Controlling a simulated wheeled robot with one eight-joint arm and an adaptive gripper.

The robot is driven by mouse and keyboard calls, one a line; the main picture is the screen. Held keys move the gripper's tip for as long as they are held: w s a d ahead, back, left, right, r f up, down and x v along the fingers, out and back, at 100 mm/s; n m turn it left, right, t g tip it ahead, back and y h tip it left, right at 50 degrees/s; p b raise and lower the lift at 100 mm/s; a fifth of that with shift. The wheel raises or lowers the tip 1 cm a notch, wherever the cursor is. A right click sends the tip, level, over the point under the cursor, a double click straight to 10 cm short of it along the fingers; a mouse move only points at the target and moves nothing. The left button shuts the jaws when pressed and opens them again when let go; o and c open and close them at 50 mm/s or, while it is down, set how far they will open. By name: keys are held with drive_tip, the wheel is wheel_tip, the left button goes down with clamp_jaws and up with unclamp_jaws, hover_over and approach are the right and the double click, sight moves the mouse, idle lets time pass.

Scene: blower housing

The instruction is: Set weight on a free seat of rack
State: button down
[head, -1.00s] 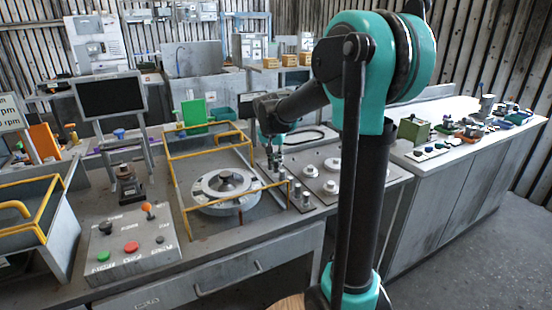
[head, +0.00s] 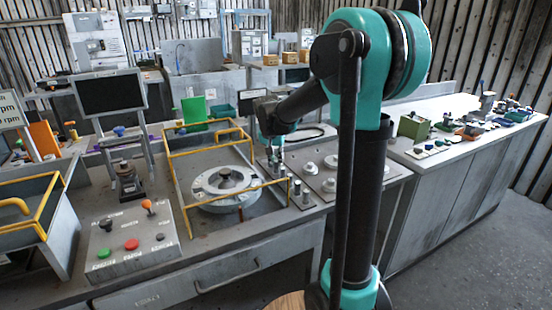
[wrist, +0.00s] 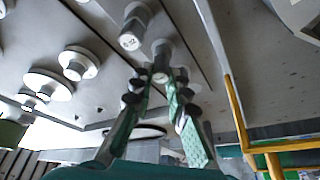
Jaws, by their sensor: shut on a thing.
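My gripper (wrist: 160,88) is shut on a small grey metal cylinder, the weight (wrist: 161,74), held between the fingertips in the wrist view. Beside it is another grey cylinder with a marked pale end face (wrist: 130,40), apart from the fingers. In the head view my gripper (head: 276,158) points down over the rack area, and the held weight is too small there to make out clearly. The rack (head: 312,206) is a narrow plate right of the yellow-railed bay, with small metal cylinders (head: 306,197) standing near its front end. Its free seats cannot be told clearly.
A round metal housing (head: 210,203) sits left of the rack, inside yellow rails (head: 222,170). A plate with pale round flanged parts (head: 329,185) lies to the right. A button box (head: 130,256) stands at the front left. In the wrist view a yellow rail (wrist: 237,110) runs close at right.

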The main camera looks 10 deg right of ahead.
idle(0.3)
drive_tip(key=c, duration=1.4)
unclamp_jaws()
drive_tip(key=shift+r, duration=0.1)
drive_tip(key=shift+r, duration=3.6)
